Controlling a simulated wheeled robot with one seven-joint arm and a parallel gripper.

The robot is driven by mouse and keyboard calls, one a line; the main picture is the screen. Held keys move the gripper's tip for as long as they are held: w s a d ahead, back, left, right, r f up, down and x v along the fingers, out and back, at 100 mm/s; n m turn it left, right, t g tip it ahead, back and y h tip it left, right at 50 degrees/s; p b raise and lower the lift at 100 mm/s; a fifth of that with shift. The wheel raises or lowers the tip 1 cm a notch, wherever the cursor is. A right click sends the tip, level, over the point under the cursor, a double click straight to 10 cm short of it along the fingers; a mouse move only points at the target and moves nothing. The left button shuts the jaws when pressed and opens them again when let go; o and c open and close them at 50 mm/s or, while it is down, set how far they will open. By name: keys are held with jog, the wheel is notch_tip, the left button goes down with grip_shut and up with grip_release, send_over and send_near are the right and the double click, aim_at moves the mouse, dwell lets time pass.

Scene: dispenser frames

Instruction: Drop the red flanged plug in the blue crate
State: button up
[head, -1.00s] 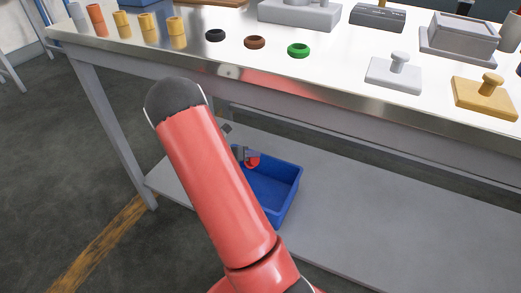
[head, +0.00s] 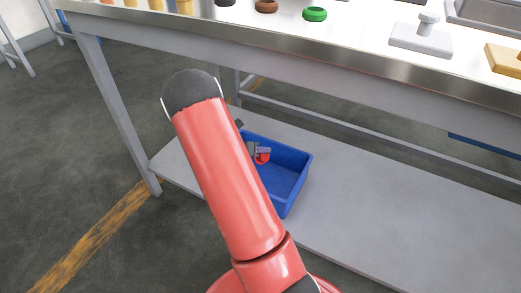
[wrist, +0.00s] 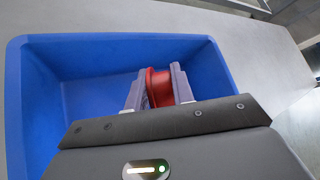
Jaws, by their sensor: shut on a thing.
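The red flanged plug (wrist: 158,88) is between the two fingers of my gripper (wrist: 157,92) in the wrist view. My gripper is shut on it. The blue crate (wrist: 108,40) spreads out behind and below the plug in that view. In the head view the crate (head: 296,183) stands on the lower shelf, and my gripper (head: 257,150) with the plug (head: 263,156) shows over its left part. My red arm covers the crate's left side. How high the plug is above the crate floor I cannot tell.
The grey lower shelf (head: 370,220) is clear to the right of the crate. The workbench top (head: 350,40) lies above it, with a green ring (head: 314,14), a brown ring (head: 266,6) and a grey knobbed block (head: 422,38) near its front edge.

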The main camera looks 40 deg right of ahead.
jog(key=o, duration=1)
jog(key=shift+o, duration=0.2)
jog(key=p+v, duration=0.1)
jog(key=v, duration=0.6)
jog(key=shift+a+r, duration=0.2)
jog(key=shift+a, duration=0.15)
jog(key=shift+w, duration=0.1)
